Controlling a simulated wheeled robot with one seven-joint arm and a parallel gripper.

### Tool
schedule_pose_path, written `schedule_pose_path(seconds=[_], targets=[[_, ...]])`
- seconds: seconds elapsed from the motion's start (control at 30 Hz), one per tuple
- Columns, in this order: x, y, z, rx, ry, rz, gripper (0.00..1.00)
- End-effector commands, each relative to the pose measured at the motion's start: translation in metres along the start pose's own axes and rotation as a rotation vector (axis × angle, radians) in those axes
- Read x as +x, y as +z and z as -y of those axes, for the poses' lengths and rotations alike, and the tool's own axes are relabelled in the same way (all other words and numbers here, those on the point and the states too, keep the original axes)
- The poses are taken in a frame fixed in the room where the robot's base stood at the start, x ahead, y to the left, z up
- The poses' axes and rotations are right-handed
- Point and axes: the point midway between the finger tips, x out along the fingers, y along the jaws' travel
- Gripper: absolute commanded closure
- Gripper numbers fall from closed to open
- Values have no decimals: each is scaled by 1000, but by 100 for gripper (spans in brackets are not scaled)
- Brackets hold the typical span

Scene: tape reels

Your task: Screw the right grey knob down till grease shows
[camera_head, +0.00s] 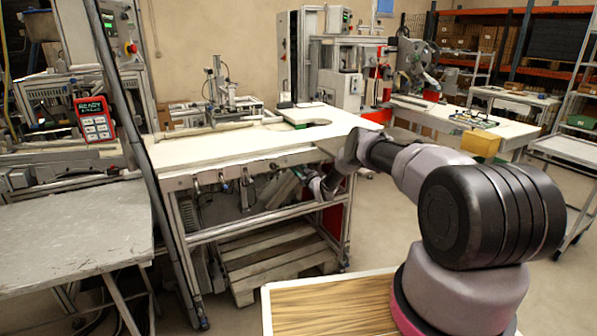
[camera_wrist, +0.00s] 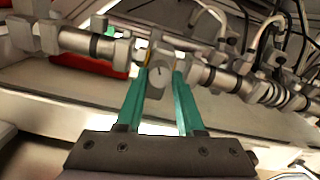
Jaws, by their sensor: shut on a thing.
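My gripper (camera_wrist: 160,80) has two teal fingers, one on each side of a round grey knob (camera_wrist: 159,73) in the wrist view. The fingers are shut on the knob, which carries a short dark mark on its face. The knob sits in a row of grey pipe fittings below the bench. In the head view my arm reaches to the bench's front edge, and my gripper (camera_head: 322,188) is small there, below the worktop. The knob cannot be made out in that view. I see no grease in either view.
The white-topped bench (camera_head: 230,148) has several small fittings hanging under its front edge. A grey metal table (camera_head: 75,225) stands at the left. Cables and hoses (camera_wrist: 272,35) run close by at the right of the wrist view. A wooden pallet (camera_head: 275,262) lies under the bench.

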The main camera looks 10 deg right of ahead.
Motion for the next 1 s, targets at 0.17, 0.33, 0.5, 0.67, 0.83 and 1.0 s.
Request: schedule_pose_path(seconds=[0.17,0.33,0.5,0.67,0.83,1.0], targets=[[-1,2,-1,143,1,3,100],[-1,2,-1,250,1,3,100],[-1,2,-1,323,1,3,100],[-1,2,0,360,0,3,100],[-1,2,0,374,0,3,100],[-1,2,0,376,0,4,100]])
